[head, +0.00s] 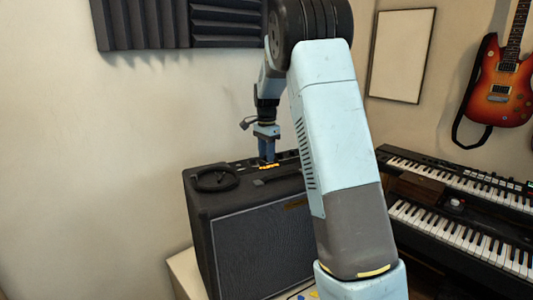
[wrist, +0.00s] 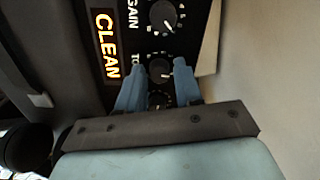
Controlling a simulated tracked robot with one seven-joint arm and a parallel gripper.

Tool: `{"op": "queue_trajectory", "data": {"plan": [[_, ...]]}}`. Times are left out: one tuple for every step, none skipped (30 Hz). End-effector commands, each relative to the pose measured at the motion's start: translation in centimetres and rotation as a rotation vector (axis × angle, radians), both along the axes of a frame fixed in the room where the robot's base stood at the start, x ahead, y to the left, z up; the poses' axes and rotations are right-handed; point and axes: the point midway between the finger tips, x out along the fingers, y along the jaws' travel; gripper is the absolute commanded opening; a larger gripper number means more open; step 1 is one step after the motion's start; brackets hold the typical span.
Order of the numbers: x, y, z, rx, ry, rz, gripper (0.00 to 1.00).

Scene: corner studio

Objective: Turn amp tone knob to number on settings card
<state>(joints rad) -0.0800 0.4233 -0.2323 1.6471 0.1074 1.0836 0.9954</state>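The black guitar amp (head: 262,245) stands left of centre in the head view, with its control strip along the top. My gripper (head: 267,158) points down at that strip. In the wrist view, its two blue fingers (wrist: 160,68) are apart, one on each side of a dark knob (wrist: 157,69) with a pale pointer mark. The label beside this knob starts with "TO"; the rest is hidden by a finger. I cannot tell whether the fingers touch the knob. The gain knob (wrist: 166,16) is above it. No settings card is readable in either view.
Another knob (wrist: 160,100) shows between the fingers, closer to the gripper body. A lit "CLEAN" label (wrist: 105,45) lies to the left. A coiled black item (head: 214,178) rests on the amp's top. Keyboards (head: 462,180) stand at right. The wall is close behind the amp.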

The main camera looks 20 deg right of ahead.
Motion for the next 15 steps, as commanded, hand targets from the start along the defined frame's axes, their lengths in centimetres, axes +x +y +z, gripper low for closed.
{"op": "queue_trajectory", "data": {"plan": [[0.00,0.00,0.01,0.000,0.000,0.000,0.30],[0.00,-0.01,0.01,0.000,0.000,0.000,0.27],[0.00,-0.01,0.01,0.000,0.000,0.000,0.23],[0.00,-0.01,0.01,0.000,0.000,0.000,0.20],[0.00,-0.01,0.01,0.000,0.000,0.000,0.18],[0.01,-0.01,0.02,0.000,0.000,0.000,0.14],[0.01,0.00,0.02,0.000,0.000,0.000,0.11],[0.02,0.01,0.02,0.000,0.000,0.000,0.08],[0.02,0.00,0.02,0.000,-0.001,0.000,0.04],[0.03,0.01,0.02,0.000,-0.001,0.000,0.01],[0.03,0.01,0.03,0.000,-0.001,0.000,0.00],[0.03,0.01,0.03,0.000,-0.001,0.000,0.00],[0.03,0.01,0.03,0.000,-0.001,0.000,0.00],[0.04,0.02,0.04,0.000,-0.001,0.001,0.00],[0.04,0.02,0.04,0.000,-0.001,0.002,0.00]]}}
